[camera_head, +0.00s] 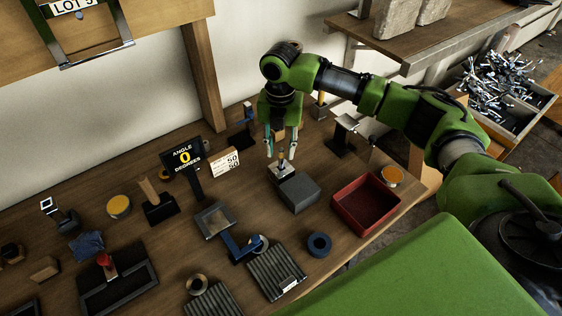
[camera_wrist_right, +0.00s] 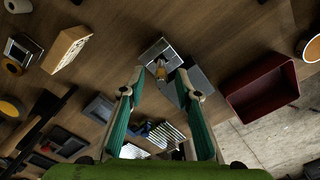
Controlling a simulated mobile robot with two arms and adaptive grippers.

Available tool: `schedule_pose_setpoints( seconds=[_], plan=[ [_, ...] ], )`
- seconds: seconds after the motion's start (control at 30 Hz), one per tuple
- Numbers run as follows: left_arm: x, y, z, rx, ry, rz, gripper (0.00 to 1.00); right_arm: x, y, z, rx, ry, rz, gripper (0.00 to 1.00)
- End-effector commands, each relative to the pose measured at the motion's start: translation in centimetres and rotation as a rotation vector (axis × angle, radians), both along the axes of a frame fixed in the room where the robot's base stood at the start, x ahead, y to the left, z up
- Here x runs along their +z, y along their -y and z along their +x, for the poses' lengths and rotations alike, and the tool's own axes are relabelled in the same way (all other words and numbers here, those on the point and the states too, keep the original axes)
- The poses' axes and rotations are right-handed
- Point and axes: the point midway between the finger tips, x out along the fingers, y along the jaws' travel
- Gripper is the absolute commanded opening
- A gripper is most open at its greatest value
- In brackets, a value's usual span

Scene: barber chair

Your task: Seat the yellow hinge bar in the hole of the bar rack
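My right gripper (camera_head: 281,154) is open, pointing down over a small upright metal piece on a silver block (camera_head: 277,172). No contact with the fingers is visible. Another upright yellow piece (camera_head: 321,101) stands behind the right arm, partly hidden. I cannot tell for certain which object is the bar rack. My left gripper is not in view.
A dark grey block (camera_head: 300,194) sits against the silver block's near side. A red tray (camera_head: 367,206) stands to the right, near the table edge. An angle sign (camera_head: 183,158) and white card (camera_head: 225,163) stand left. Blue ring (camera_head: 319,243) and ribbed plates (camera_head: 276,273) lie in front.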

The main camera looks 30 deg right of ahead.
Motion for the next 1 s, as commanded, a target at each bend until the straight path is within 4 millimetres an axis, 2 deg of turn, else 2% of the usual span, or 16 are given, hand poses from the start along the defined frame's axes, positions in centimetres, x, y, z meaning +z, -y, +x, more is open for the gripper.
schedule_pose_setpoints(
  seconds=[0.07, 0.2, 0.5, 0.6, 0.63, 1.0],
  plan=[
    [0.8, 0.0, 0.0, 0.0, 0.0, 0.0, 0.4, -1.1, 0.2, -0.2, -0.001, -0.005, -0.002, 0.3],
    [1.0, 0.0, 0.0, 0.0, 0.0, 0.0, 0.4, -2.9, 0.1, -0.2, 0.0, -0.003, 0.0, 0.3],
    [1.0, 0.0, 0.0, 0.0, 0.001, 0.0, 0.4, -3.4, 0.1, -0.1, 0.0, 0.0, 0.0, 0.3],
    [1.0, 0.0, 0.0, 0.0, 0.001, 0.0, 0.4, -3.4, 0.1, -0.1, 0.0, 0.0, 0.0, 0.04],
    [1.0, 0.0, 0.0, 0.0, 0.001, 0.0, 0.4, -3.4, 0.1, -0.1, 0.0, 0.0, 0.0, 0.0],
    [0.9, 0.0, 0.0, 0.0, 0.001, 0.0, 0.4, -3.2, 0.1, -0.1, 0.0, 0.001, 0.0, 0.0]
  ],
)
